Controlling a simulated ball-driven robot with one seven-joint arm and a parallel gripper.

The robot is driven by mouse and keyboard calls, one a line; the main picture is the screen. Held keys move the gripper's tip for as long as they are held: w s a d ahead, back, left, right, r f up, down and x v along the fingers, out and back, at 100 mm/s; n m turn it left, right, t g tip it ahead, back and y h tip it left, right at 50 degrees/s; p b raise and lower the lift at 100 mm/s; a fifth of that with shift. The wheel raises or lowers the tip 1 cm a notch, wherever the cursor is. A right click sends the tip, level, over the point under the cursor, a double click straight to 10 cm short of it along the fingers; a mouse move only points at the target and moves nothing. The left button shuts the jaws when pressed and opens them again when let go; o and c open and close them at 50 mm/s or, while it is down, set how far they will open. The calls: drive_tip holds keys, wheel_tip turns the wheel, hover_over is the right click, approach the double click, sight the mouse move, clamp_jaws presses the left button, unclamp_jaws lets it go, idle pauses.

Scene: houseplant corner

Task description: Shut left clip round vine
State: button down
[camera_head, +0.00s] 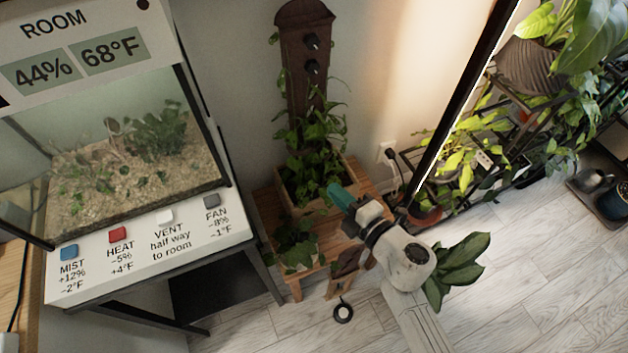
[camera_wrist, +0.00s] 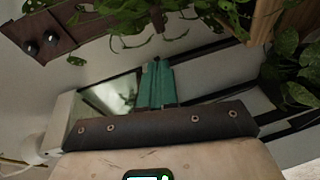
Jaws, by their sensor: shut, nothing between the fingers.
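My gripper (camera_head: 337,192) has teal fingers and is shut and empty, in front of the planter box. In the wrist view its fingers (camera_wrist: 156,82) are together, just below a hanging vine (camera_wrist: 158,18). Thin curved green pieces (camera_wrist: 130,43) hang at the left of that stem, apart from the fingertips. I cannot tell whether they are clips or tendrils. The dark wooden board (camera_head: 299,97) carries two black round fittings, an upper one (camera_head: 311,41) and a lower one (camera_head: 311,66); both also show in the wrist view. No clip is clearly recognisable.
The terrarium (camera_head: 120,150) is at the left. A plant shelf (camera_head: 500,100) is at the right. Pale floor (camera_head: 510,285) is open at lower right.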

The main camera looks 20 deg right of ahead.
drive_tip(key=b, duration=0.2)
approach(311, 150)
drive_tip(key=w+a, duration=0.2)
drive_tip(key=a, duration=0.3)
drive_tip(key=w, duration=0.1)
drive_tip(key=w+d, duration=0.1)
drive_tip(key=w, duration=0.1)
drive_tip(key=shift+w+d+f+h, duration=0.15)
drive_tip(key=shift+d+f+h, duration=0.15)
drive_tip(key=shift+d+f, duration=0.1)
drive_tip(key=shift+w+d, duration=0.25)
drive_tip(key=shift+w, duration=0.25)
drive_tip(key=shift+w+d+r+n+g+y+p, duration=0.1)
drive_tip(key=shift+d+n+g+y+p, duration=0.1)
drive_tip(key=shift+d+y+p, duration=0.2)
drive_tip(key=shift+w+d+r+n+g+y+p, duration=0.1)
drive_tip(key=shift+d+n+y+p, duration=0.15)
drive_tip(key=shift+y+p, duration=0.2)
drive_tip(key=shift+w+d+f+n+g+y+p, duration=0.15)
drive_tip(key=shift+w+d+n+y+p, duration=0.2)
drive_tip(key=shift+w+d+y, duration=0.25)
drive_tip(key=shift+w+d+f+n+g+y+p, duration=0.15)
drive_tip(key=shift+w+d+n+y+p, duration=0.15)
drive_tip(key=shift+d, duration=0.5)
drive_tip(key=shift+s, duration=0.1)
